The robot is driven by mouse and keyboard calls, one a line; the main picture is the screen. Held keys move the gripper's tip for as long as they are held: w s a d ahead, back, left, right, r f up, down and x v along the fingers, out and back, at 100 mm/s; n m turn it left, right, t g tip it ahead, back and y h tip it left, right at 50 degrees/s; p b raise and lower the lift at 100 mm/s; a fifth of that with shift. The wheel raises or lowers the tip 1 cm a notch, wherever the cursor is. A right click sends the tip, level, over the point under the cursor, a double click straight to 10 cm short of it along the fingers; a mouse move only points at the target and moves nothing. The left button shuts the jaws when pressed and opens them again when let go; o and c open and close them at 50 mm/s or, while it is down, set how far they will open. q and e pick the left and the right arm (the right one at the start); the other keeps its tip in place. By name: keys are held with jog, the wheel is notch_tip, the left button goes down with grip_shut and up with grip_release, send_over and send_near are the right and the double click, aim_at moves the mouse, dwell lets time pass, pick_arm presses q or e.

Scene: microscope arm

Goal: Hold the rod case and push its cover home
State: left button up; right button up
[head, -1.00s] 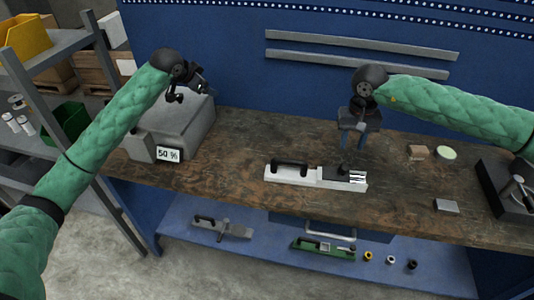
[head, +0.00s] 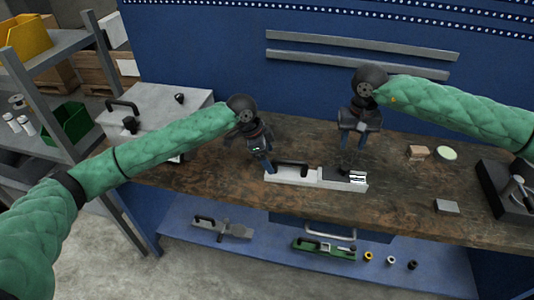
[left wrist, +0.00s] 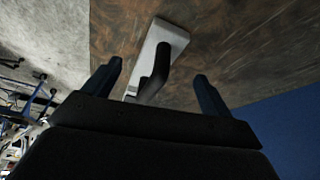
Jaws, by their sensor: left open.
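The rod case (head: 284,180) is a long white box with a black bar handle, lying on the workbench. Its dark cover (head: 335,174) sits at the right part, where pale rod ends (head: 357,178) show. My left gripper (head: 265,166) is open at the left end of the case. In the left wrist view, the white case (left wrist: 165,38) and its black handle (left wrist: 155,75) show between the spread fingers of my left gripper (left wrist: 158,73). Whether a finger touches the case is unclear. My right gripper (head: 356,141) is above and behind the cover, open and apparently empty.
The wooden workbench (head: 300,222) is clear in front of the case. A grey box (head: 160,105) stands at the left behind my left arm. A brown block (head: 418,153), a round green-topped item (head: 445,153) and a grey block (head: 447,206) lie to the right.

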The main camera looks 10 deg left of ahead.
aim_at(278, 172)
pick_arm(q)
jog(key=x, duration=0.7)
jog(key=shift+f, duration=0.2)
